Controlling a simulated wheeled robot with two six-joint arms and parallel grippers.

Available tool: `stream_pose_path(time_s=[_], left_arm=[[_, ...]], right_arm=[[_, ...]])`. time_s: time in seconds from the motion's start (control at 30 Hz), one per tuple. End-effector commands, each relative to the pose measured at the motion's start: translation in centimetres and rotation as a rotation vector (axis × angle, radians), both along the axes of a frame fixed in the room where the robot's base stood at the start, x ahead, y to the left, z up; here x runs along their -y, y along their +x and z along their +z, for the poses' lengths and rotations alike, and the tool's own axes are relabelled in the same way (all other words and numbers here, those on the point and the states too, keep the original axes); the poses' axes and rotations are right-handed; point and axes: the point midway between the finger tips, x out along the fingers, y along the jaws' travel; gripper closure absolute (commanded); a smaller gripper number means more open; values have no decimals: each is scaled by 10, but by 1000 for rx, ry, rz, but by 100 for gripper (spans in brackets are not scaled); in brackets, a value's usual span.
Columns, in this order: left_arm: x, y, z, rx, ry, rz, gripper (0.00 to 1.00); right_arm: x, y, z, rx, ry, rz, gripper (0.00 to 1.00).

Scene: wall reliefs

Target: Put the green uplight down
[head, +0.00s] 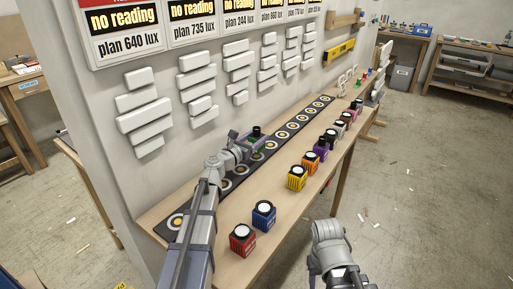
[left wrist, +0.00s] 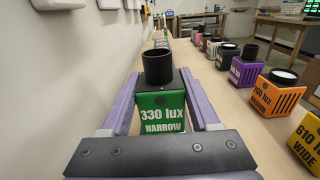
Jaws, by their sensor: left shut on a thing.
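The green uplight (left wrist: 160,112) is a small block with a black tube on top, marked "330 lux NARROW". In the left wrist view it stands upright between the purple fingers of my left gripper (left wrist: 160,105), which is shut on it. In the head view my left gripper (head: 253,143) and the uplight's black top (head: 257,131) are over the dark strip with round marks (head: 281,134), close to the wall. I cannot tell whether its base touches the strip. My right arm shows at the bottom of the head view; its jaws are not clear.
Red (head: 242,240), blue (head: 263,215), yellow (head: 297,178) and several other uplights stand in a row along the bench's (head: 215,245) front edge. Pale wall reliefs (head: 143,115) hang above under "no reading" signs (head: 118,22). The wall is close behind the strip.

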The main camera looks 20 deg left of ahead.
Motion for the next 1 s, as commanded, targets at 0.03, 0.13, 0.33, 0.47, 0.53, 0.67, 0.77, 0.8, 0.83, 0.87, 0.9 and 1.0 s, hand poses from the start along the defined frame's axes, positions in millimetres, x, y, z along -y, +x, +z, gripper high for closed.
stream_pose_path(time_s=[0.03,0.13,0.33,0.47,0.53,0.67,0.77,0.8,0.83,0.87,0.9,1.0], left_arm=[[0,0,-13,0,0,0,100],[0,0,-25,0,0,0,100],[0,0,-28,0,0,0,100],[0,0,-27,0,0,0,100],[0,0,-29,0,0,0,100],[0,0,-30,0,0,0,33],[0,0,-30,0,0,0,22],[0,0,-30,0,0,0,18],[0,0,-30,0,0,0,14],[0,0,-30,0,0,0,11],[0,0,-30,0,0,0,8],[0,0,-30,0,0,0,8]], right_arm=[[0,0,-13,0,0,0,50],[0,0,-25,0,0,0,50],[0,0,-28,0,0,0,50],[0,0,-27,0,0,0,50],[0,0,-29,0,0,0,50],[0,0,-30,0,0,0,50],[0,0,-30,0,0,0,50],[0,0,-30,0,0,0,50],[0,0,-30,0,0,0,50],[0,0,-30,0,0,0,50],[0,0,-30,0,0,0,50],[0,0,-30,0,0,0,50]])
